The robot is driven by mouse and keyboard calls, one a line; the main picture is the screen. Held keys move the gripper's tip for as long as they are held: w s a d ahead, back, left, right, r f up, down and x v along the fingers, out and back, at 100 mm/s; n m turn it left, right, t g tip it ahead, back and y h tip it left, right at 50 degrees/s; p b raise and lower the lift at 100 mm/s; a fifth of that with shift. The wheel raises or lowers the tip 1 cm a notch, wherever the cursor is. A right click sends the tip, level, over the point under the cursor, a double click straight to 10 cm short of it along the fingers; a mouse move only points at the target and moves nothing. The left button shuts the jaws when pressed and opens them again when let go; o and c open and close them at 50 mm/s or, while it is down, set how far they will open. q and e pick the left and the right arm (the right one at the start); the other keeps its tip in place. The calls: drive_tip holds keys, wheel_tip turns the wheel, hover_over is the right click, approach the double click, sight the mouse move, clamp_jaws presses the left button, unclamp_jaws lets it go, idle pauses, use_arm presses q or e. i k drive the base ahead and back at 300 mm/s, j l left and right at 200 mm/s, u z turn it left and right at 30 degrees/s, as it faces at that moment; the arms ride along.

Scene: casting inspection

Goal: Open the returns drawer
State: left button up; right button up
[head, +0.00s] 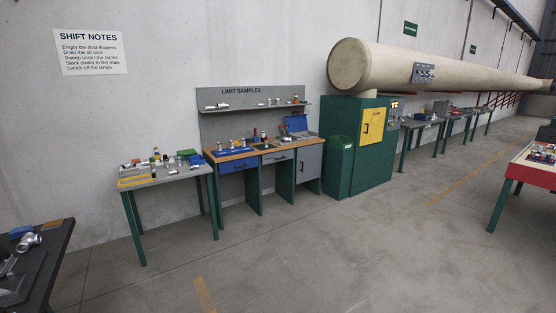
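A bench (262,149) with a wooden top and green legs stands against the wall under a board that reads LIMIT SAMPLES (243,99). Under its top, a blue drawer front (238,165) is on the left and a grey drawer front (278,156) is in the middle. Both look shut. I cannot read a label on either, so I cannot tell which is the returns drawer. Neither of my grippers is in view.
A grey table (167,178) with parts stands left of the bench. A grey cupboard (309,163) is under the bench's right end. A green cabinet (341,172) stands right of it. A dark table (52,258) is at lower left. The floor (320,255) before the bench is clear.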

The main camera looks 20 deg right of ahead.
sight(271, 158)
drive_tip(key=i+l+z, duration=0.7)
drive_tip(key=i, duration=0.15)
drive_tip(key=i+z, duration=0.55)
drive_tip(key=i, duration=1.9)
drive_tip(key=i+u, duration=0.15)
drive_tip(key=i, duration=0.85)
drive_tip(key=i+l+u, duration=0.2)
drive_tip(key=i+u, duration=0.2)
drive_tip(key=i, duration=0.15)
drive_tip(key=i+l+u, duration=1.25)
drive_tip(key=l, duration=0.3)
drive_tip(key=i+j, duration=0.05)
drive_tip(key=i, duration=0.05)
